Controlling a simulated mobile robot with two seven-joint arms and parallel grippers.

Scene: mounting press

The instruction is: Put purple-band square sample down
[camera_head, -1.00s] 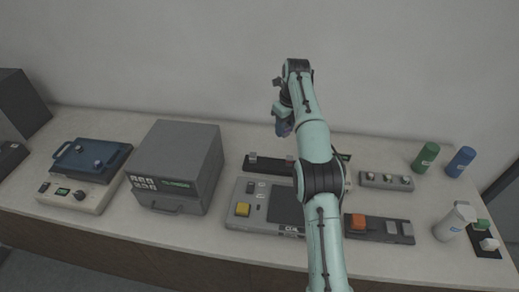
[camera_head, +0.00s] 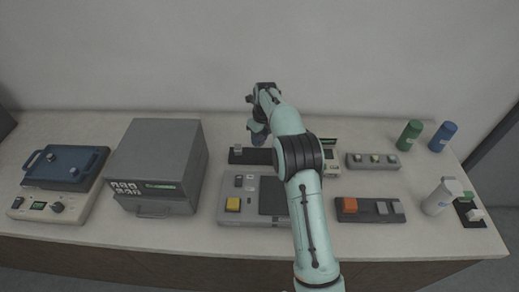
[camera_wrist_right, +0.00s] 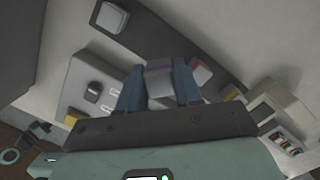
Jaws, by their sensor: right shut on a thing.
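The purple-band square sample (camera_wrist_right: 159,77) is a pale block with a purple stripe, between the blue fingers of my right gripper (camera_wrist_right: 158,92) in the right wrist view. The gripper is shut on it. In the head view the right gripper (camera_head: 258,138) hangs over or just behind the long black rack (camera_head: 252,157) at the back of the bench; the sample cannot be made out there. A pale sample (camera_head: 238,148) stands on the rack's left end, left of the gripper. My arm hides the rack's right part. My left gripper is not in view.
A grey panel with a yellow button (camera_head: 233,204) lies in front of the rack. A grey oven-like box (camera_head: 157,165) stands to the left. A grey rack with several small samples (camera_head: 373,161) and green and blue bottles (camera_head: 410,134) are to the right.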

